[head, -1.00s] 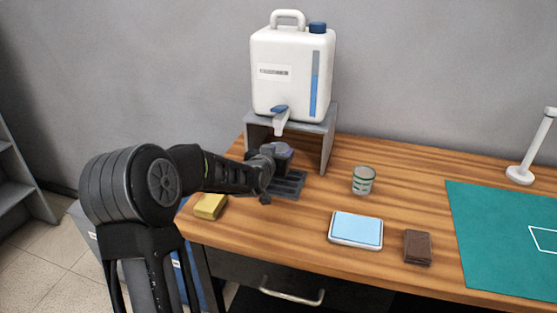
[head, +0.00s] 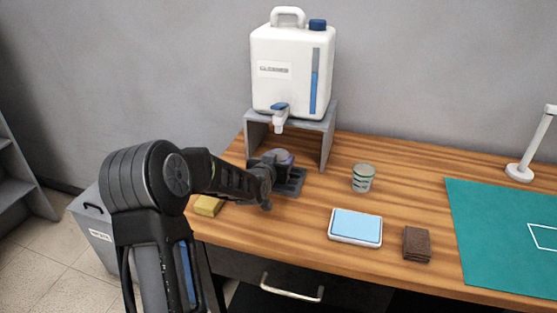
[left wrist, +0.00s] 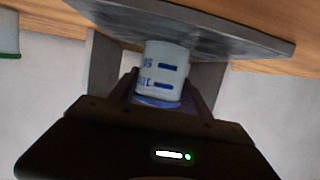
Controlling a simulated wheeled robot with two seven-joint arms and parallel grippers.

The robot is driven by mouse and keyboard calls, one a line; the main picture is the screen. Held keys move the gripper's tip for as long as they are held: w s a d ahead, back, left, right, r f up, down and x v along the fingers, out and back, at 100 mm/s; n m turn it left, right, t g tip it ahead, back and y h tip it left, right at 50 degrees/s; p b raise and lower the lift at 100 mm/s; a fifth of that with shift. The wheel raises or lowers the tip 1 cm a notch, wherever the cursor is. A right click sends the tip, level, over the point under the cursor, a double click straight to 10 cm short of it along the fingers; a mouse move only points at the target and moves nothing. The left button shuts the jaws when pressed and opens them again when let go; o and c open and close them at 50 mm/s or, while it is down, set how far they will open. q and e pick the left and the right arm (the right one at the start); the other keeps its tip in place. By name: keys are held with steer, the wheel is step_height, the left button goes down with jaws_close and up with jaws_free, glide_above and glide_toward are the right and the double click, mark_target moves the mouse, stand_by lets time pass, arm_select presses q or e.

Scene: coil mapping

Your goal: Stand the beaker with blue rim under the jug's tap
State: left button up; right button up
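The white jug (head: 291,70) stands on a grey stand (head: 327,137), its tap (head: 279,117) hanging over the front. My left gripper (head: 279,163) is below and in front of the tap, over the dark slotted drip tray (head: 291,182). It is shut on the beaker with blue rim (head: 285,155), mostly hidden by the gripper in the head view. In the left wrist view the white beaker (left wrist: 162,68) with blue marks sits between the fingers, appearing inverted, its base at the tray (left wrist: 190,28). I cannot tell whether it touches the tray. My right gripper is out of view.
A beaker with green bands (head: 362,178) stands right of the tray. A yellow block (head: 208,206), a blue-topped pad (head: 355,227), a brown block (head: 417,244), a green mat (head: 505,235) and a white lamp (head: 521,170) are also on the table. The stand's side panels flank the tray.

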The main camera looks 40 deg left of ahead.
arm_select(q)
steer(key=o, duration=0.4)
steer(key=shift+o, duration=0.2)
steer(key=shift+r, duration=0.15)
steer(key=b+v, duration=0.1)
steer(key=v, duration=1.1)
